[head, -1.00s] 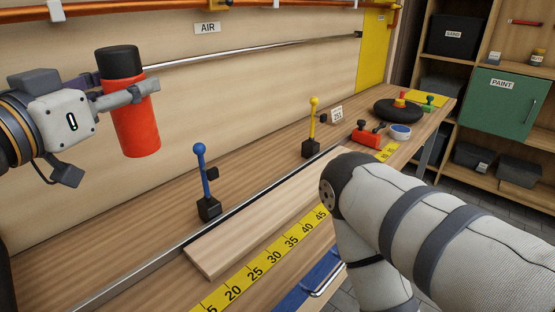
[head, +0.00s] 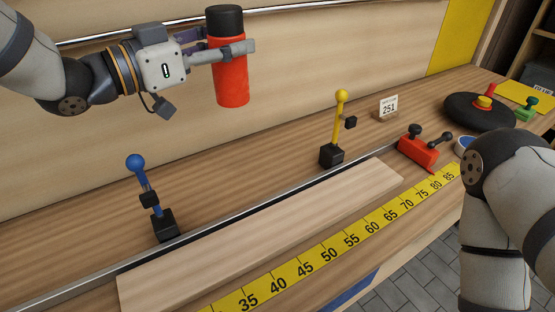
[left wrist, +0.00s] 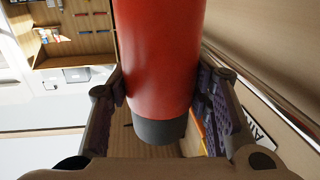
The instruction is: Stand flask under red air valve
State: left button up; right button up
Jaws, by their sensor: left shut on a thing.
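The flask (head: 230,68) is a red bottle with a black cap, upright in the head view. My left gripper (head: 235,50) is shut around its upper part and holds it in the air, well above the bench and in front of the back panel. In the left wrist view the red flask (left wrist: 160,55) fills the middle between the two fingers. No air valve shows in either current view. My right arm comes in at the right of the head view; its gripper is out of view.
The bench holds a blue-knobbed lever (head: 149,195), a yellow-knobbed lever (head: 337,125), a pale board (head: 260,235), a yellow ruler (head: 330,250), a red block with black knobs (head: 418,150), a 251 card (head: 388,106) and a black disc (head: 478,112). Bare wood lies behind the levers.

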pick_arm(q)
jog(key=shift+w+d, duration=0.15)
jog(key=shift+w, duration=0.1)
notch_tip(320, 180, down, 18)
jog(key=b, duration=0.3)
pick_arm(e)
jog(key=shift+g, duration=0.7)
jog(key=shift+s+d+f, duration=0.2)
jog(key=shift+s+f, duration=1.55)
jog(key=shift+f, duration=0.1)
pick_arm(q)
jog(key=shift+s, duration=0.1)
jog(key=shift+f, duration=0.2)
jog(key=o, duration=1.4)
